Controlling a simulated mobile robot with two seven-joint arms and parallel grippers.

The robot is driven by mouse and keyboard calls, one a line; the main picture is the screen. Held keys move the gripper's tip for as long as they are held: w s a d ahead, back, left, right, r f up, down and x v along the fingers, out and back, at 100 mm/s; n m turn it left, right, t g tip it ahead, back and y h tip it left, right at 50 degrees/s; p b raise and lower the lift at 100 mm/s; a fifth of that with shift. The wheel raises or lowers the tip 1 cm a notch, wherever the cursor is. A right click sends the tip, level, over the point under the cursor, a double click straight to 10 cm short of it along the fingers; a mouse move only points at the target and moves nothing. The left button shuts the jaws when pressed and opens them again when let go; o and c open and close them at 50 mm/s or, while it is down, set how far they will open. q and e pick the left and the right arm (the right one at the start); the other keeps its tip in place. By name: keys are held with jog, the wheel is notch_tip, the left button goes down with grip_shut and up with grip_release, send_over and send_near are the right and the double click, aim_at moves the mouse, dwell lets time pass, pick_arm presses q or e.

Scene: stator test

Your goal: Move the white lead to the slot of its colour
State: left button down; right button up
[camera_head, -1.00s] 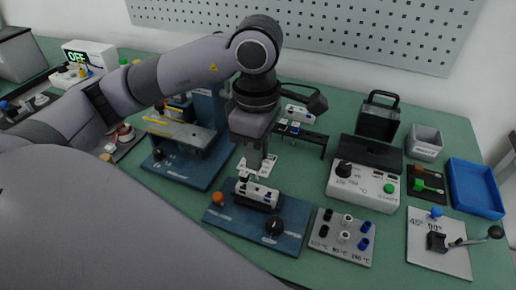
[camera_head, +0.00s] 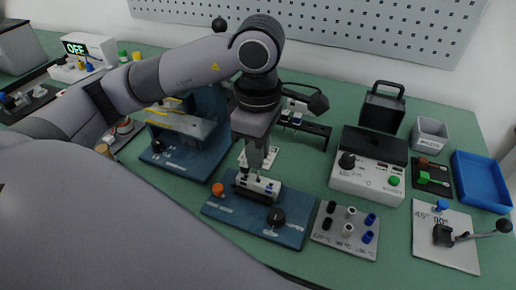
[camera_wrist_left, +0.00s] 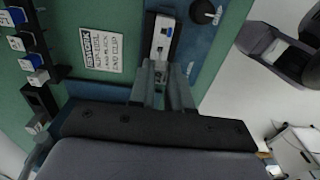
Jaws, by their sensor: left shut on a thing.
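A white terminal block (camera_head: 262,187) with dark and blue marks on top sits in a dark holder on a blue base plate (camera_head: 228,212). It also shows in the left wrist view (camera_wrist_left: 163,32). My left gripper (camera_head: 253,170) points down at the back left part of this block. In the left wrist view the fingers (camera_wrist_left: 160,75) are close together at the block's near end, shut on a small pale piece, seemingly the white lead, mostly hidden between them. I cannot tell whether that piece touches the block. My right gripper is not in view.
An orange knob (camera_head: 218,189) and a black knob (camera_head: 276,216) flank the block. A grey panel (camera_head: 323,237) with black, white and blue posts stands to the right. A printed card (camera_wrist_left: 101,47) lies beside the base plate. A white control box (camera_head: 365,184) and blue tray (camera_head: 480,180) are further right.

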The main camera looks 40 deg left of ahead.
pick_arm(q)
jog(key=shift+f+b, duration=0.5)
jog(key=shift+b, duration=0.4)
dwell(1.0)
jog(key=shift+f, duration=0.1)
jog(key=shift+f+b, duration=0.45)
jog(key=shift+b, duration=0.25)
jog(key=shift+f+b, duration=0.65)
jog(key=shift+b, duration=0.1)
jog(key=c, duration=1)
grip_release()
